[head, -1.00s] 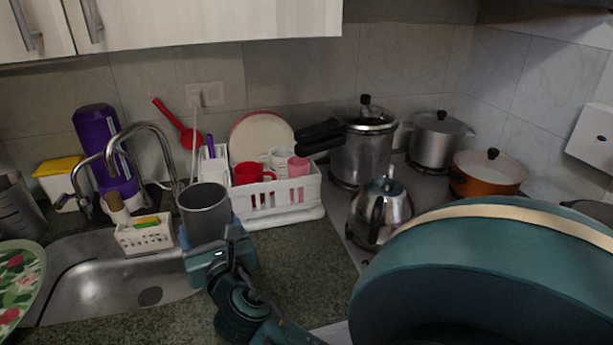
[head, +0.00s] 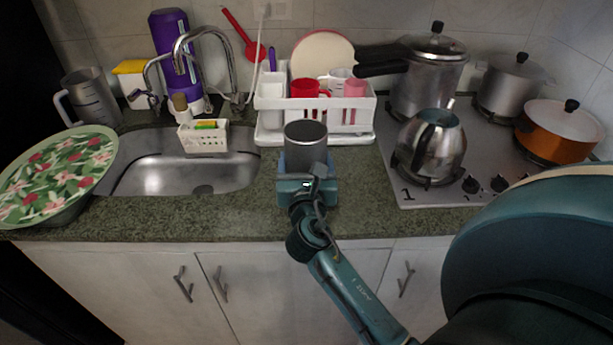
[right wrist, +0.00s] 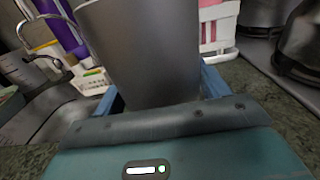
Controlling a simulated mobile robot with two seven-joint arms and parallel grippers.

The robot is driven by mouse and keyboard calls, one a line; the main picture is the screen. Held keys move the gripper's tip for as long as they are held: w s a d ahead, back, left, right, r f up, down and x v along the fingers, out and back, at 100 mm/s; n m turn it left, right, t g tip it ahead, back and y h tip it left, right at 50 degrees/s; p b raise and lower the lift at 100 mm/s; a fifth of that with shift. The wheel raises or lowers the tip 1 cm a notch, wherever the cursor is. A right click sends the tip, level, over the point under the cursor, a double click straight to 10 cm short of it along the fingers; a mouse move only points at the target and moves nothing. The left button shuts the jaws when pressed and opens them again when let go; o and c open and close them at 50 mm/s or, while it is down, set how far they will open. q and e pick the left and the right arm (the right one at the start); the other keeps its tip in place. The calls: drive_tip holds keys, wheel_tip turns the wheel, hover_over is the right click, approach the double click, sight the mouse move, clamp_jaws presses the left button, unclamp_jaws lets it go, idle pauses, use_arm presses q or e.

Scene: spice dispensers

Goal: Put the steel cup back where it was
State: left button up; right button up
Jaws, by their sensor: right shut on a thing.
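The steel cup (head: 305,144) is a plain grey cylinder, upright with its open rim facing up. My right gripper (head: 306,180) is shut on it, with a blue finger on each side. In the head view the cup is in front of the white dish rack, above or at the counter; I cannot tell whether its base touches the counter. In the right wrist view the cup (right wrist: 145,50) fills the middle, between the blue fingers. Its lower end is hidden behind the gripper body. My left gripper is not in view.
The dish rack (head: 352,126) holds cups and a plate. The sink (head: 165,166) is at left, beside a floral plate (head: 55,175). A kettle (head: 430,145) and pots stand on the hob at right. Bare counter (head: 245,218) lies around the gripper.

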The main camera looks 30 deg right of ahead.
drive_tip(key=shift+f+b, duration=0.3)
drive_tip(key=shift+f, duration=1.1)
drive_tip(key=shift+f, duration=0.2)
drive_tip(key=o, duration=1.2)
